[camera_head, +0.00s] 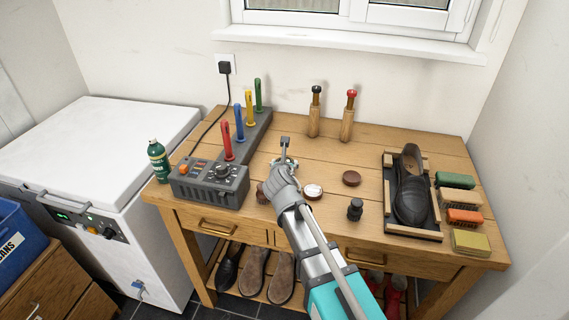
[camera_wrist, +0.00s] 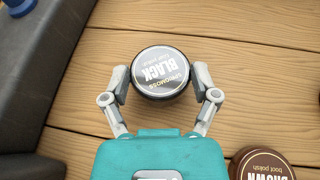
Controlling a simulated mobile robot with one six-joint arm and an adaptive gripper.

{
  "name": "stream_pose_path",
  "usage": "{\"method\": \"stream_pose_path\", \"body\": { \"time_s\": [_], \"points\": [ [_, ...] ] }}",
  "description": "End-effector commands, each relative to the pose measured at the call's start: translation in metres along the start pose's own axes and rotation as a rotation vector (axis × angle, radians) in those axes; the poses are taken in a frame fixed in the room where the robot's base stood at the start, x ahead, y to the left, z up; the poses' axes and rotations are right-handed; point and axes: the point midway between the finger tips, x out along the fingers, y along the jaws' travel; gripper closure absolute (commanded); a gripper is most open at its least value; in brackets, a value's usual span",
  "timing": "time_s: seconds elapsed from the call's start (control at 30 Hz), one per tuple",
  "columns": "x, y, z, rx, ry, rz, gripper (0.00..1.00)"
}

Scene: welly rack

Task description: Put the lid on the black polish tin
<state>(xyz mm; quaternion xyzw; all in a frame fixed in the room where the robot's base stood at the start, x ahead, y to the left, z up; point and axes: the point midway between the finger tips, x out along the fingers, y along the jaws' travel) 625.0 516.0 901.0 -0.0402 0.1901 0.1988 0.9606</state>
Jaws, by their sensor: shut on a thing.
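My gripper (camera_wrist: 160,76) is shut on the black polish lid (camera_wrist: 162,70), a round dark-rimmed disc with a grey face reading BLACK. One finger is on each side of it. In the head view my gripper (camera_head: 287,163) is over the bench, right of the grey rack, and largely covers what it holds. I cannot tell whether the lid touches anything beneath it, and no open black tin shows clearly. A brown disc (camera_head: 351,178) lies to the right on the bench; its contents are too small to make out.
A brown boot polish tin (camera_wrist: 262,165) is close by at lower right. The grey rack (camera_head: 210,183) with coloured pegs stands left. A small dark bottle (camera_head: 355,209), a black shoe (camera_head: 411,190) in a tray and brushes are right. Two wooden-handled tools (camera_head: 347,124) stand behind.

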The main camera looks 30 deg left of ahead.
Motion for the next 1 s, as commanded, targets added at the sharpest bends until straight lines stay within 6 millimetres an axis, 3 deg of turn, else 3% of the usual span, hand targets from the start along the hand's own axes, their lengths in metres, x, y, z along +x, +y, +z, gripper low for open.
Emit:
{"method": "stream_pose_path", "body": {
  "time_s": [0.33,0.37,0.47,1.0],
  "points": [
    [0.0000,0.0001,-0.0001,0.000,0.000,0.000,0.44],
    [0.0000,0.0001,-0.0001,0.000,0.000,0.000,0.17],
    [0.0000,0.0001,-0.0001,0.000,0.000,0.000,0.00],
    [-0.0001,0.0000,0.0002,0.000,0.000,0.000,0.00]
  ]
}}
